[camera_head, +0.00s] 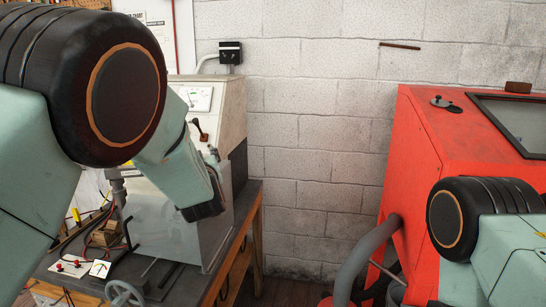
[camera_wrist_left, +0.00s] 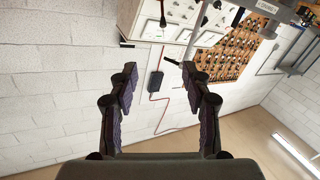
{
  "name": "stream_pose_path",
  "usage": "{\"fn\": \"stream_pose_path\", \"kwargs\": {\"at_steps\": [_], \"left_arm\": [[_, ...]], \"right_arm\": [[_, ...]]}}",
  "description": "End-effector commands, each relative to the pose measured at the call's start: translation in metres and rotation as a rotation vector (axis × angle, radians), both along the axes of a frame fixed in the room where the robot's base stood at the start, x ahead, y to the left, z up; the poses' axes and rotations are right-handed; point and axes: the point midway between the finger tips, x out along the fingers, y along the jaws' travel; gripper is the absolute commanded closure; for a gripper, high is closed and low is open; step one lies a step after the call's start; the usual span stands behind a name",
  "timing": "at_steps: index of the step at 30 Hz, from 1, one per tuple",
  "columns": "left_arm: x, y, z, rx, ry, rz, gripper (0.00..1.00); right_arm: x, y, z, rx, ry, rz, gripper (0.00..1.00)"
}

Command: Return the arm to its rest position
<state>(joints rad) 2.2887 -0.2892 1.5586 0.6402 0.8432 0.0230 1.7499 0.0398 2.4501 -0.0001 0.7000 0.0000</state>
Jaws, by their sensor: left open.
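My left arm (camera_head: 180,150) comes in from the left in the head view, a pale green arm with a large black joint, raised in front of the bench. Its gripper fingers are not clear there. In the left wrist view my left gripper (camera_wrist_left: 160,85) has its two dark fingers spread wide, with nothing between them. My right arm (camera_head: 495,235) is folded low at the right edge of the head view. Its gripper is out of view.
A bench (camera_head: 190,285) with a white test machine (camera_head: 222,110) stands behind the left arm. A red cabinet (camera_head: 420,140) stands at right, near the right arm. A block wall (camera_head: 310,130) closes the back. A pegboard (camera_wrist_left: 228,52) of tools shows in the wrist view.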

Motion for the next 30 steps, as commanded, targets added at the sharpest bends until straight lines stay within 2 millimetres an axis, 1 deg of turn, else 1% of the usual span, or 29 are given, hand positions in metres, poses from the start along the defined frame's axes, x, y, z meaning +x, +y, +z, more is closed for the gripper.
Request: {"fn": "stream_pose_path", "kwargs": {"at_steps": [1, 5, 8, 11, 14, 15, 17, 18, 20, 21, 23, 24, 26, 27, 29, 30], "left_arm": [[-0.006, 0.001, -0.017, 0.024, 0.044, -0.015, 0.51], [-0.02, 0.005, -0.052, 0.068, 0.132, -0.047, 0.51], [-0.032, 0.009, -0.083, 0.093, 0.199, -0.067, 0.51], [-0.048, 0.014, -0.119, 0.114, 0.275, -0.086, 0.51], [-0.07, 0.02, -0.165, 0.135, 0.369, -0.11, 0.51], [-0.082, 0.022, -0.186, 0.143, 0.413, -0.122, 0.51], [-0.102, 0.027, -0.219, 0.152, 0.482, -0.14, 0.51], [-0.116, 0.029, -0.241, 0.158, 0.529, -0.153, 0.51], [-0.139, 0.033, -0.274, 0.164, 0.602, -0.173, 0.51], [-0.156, 0.035, -0.296, 0.166, 0.65, -0.185, 0.51], [-0.181, 0.038, -0.326, 0.168, 0.721, -0.206, 0.51], [-0.198, 0.04, -0.346, 0.168, 0.768, -0.221, 0.51], [-0.226, 0.042, -0.374, 0.165, 0.838, -0.243, 0.51], [-0.245, 0.044, -0.393, 0.161, 0.887, -0.256, 0.51], [-0.275, 0.045, -0.42, 0.153, 0.958, -0.277, 0.51], [-0.295, 0.046, -0.436, 0.147, 1.006, -0.292, 0.51]], "right_arm": [[0.0, 0.0, 0.0, 0.0, 0.0, 0.0, 0.6], [0.0, 0.0, -0.003, 0.0, 0.0, 0.0, 0.6], [0.0, 0.0, -0.008, 0.0, 0.0, 0.0, 0.6], [0.0, 0.0, -0.014, 0.0, 0.0, 0.0, 0.6], [0.0, 0.0, -0.023, 0.0, 0.0, 0.0, 0.6], [0.0, 0.0, -0.028, 0.0, -0.001, 0.0, 0.6], [0.0, 0.0, -0.035, 0.0, -0.001, 0.0, 0.6], [0.0, 0.0, -0.04, 0.0, -0.001, 0.0, 0.6], [0.0, 0.0, -0.048, 0.0, 0.0, 0.0, 0.6], [0.0, 0.0, -0.054, 0.0, 0.0, 0.0, 0.6], [0.0, 0.0, -0.062, 0.0, 0.0, 0.0, 0.6], [0.0, 0.0, -0.067, 0.0, 0.0, 0.0, 0.6], [0.0, 0.0, -0.076, 0.0, 0.0, 0.0, 0.6], [0.0, 0.0, -0.082, 0.0, 0.0, 0.0, 0.6], [0.0, 0.0, -0.091, 0.0, 0.0, 0.0, 0.6], [0.0, 0.0, -0.097, 0.0, 0.0, 0.0, 0.6]]}}
